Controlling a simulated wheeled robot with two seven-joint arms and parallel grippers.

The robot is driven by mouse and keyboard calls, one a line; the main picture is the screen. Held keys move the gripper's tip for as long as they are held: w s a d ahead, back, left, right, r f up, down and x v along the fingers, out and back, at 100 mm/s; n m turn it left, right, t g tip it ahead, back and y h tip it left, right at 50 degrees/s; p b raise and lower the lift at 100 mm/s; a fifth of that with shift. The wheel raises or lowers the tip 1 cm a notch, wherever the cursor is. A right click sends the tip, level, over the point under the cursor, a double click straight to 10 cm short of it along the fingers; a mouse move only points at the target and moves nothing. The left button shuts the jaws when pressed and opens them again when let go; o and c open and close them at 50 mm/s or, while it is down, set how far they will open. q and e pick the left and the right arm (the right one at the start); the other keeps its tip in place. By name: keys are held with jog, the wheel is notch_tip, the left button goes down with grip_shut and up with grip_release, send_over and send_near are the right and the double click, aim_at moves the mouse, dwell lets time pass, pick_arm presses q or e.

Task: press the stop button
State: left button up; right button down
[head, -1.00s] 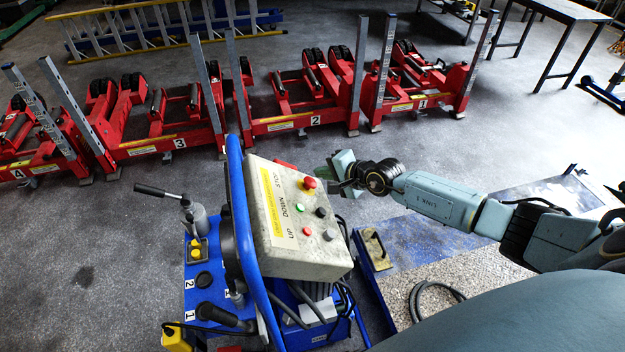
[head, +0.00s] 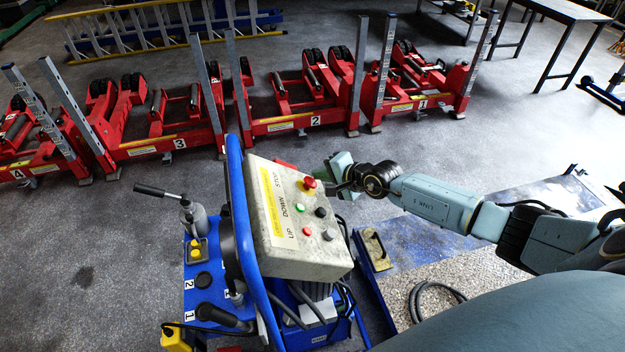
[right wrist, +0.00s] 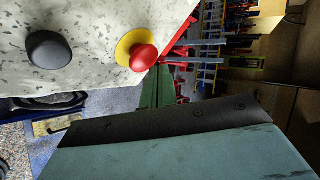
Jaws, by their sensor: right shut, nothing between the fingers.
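The stop button (head: 309,184) is a red mushroom head on a yellow ring, near the STOP label at the far right corner of the speckled control box (head: 300,255). In the right wrist view the red stop button (right wrist: 144,58) shows clearly. My right gripper (head: 322,172) is shut and empty, just right of the button in the head view. In the wrist view its green fingers (right wrist: 158,88) lie close below the red head; I cannot tell whether they touch it. My left gripper is not in view.
A black button (head: 320,212), green button (head: 299,208), small red button (head: 307,231) and grey knob (head: 329,234) share the panel. A blue tube frame (head: 243,220) runs along the box's left. Red wheel lifts (head: 310,110) stand behind, with open floor between.

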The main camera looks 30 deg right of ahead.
jog(key=shift+a+f, duration=0.3)
jog(key=shift+f, duration=0.1)
dwell(0.7)
jog(key=shift+s+d+r, duration=0.1)
jog(key=shift+d+r, duration=0.4)
jog(key=shift+r, duration=0.2)
jog(key=shift+d, duration=0.1)
jog(key=d+r, duration=0.2)
jog(key=d+r+p, duration=0.1)
jog(key=r, duration=0.1)
jog(key=shift+s, duration=0.35)
jog(key=shift+a, duration=0.1)
dwell(0.6)
